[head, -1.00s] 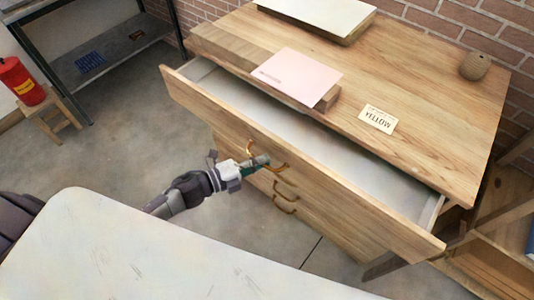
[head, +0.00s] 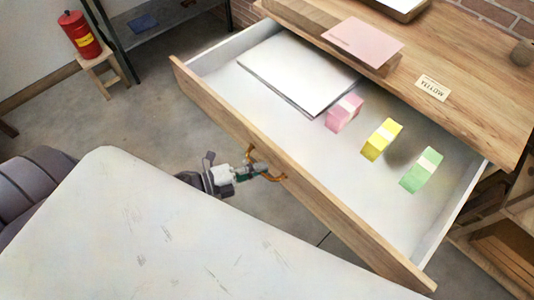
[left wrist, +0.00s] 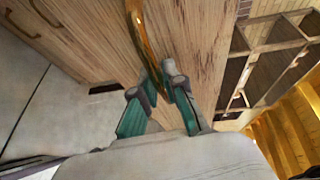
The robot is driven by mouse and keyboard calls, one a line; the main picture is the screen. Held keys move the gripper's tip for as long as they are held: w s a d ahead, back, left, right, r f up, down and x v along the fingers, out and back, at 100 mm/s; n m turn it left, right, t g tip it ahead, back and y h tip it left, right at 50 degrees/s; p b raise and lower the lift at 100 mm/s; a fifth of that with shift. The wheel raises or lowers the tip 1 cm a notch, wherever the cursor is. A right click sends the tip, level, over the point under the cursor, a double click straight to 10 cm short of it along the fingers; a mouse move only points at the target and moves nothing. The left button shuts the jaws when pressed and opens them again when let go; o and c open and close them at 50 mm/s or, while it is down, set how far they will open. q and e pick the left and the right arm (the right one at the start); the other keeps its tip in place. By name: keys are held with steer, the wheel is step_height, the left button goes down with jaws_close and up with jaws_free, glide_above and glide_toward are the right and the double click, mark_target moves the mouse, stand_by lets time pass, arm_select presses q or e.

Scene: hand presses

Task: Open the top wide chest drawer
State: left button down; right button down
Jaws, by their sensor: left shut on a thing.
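The top wide drawer (head: 290,183) of the wooden chest (head: 463,58) stands far out in the head view, with its inside showing. My left gripper (head: 262,169) is at the middle of the drawer front, shut on the brass handle (head: 277,177). In the left wrist view, the fingers of my left gripper (left wrist: 161,88) close around the curved brass handle (left wrist: 138,25). In the drawer lie a white flat pad (head: 298,75) and pink (head: 344,113), yellow (head: 382,139) and green (head: 421,170) banded stacks. My right gripper is not in view.
A white-topped surface (head: 150,230) lies in the foreground, close to the drawer front. A pink sheet (head: 363,42) and a label card (head: 433,88) lie on the chest top. A red extinguisher (head: 80,35) stands on a stool at left. Open shelving (head: 505,235) is at right.

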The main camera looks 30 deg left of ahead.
arm_select(q)
steer(key=shift+s+a, duration=0.35)
steer(key=shift+s, duration=0.55)
steer(key=shift+s+a, duration=0.3)
steer(key=shift+s, duration=0.55)
steer(key=c, duration=1.2)
jaws_free()
steer(key=shift+w, duration=0.1)
steer(key=v, duration=1.2)
steer(key=shift+f, duration=0.1)
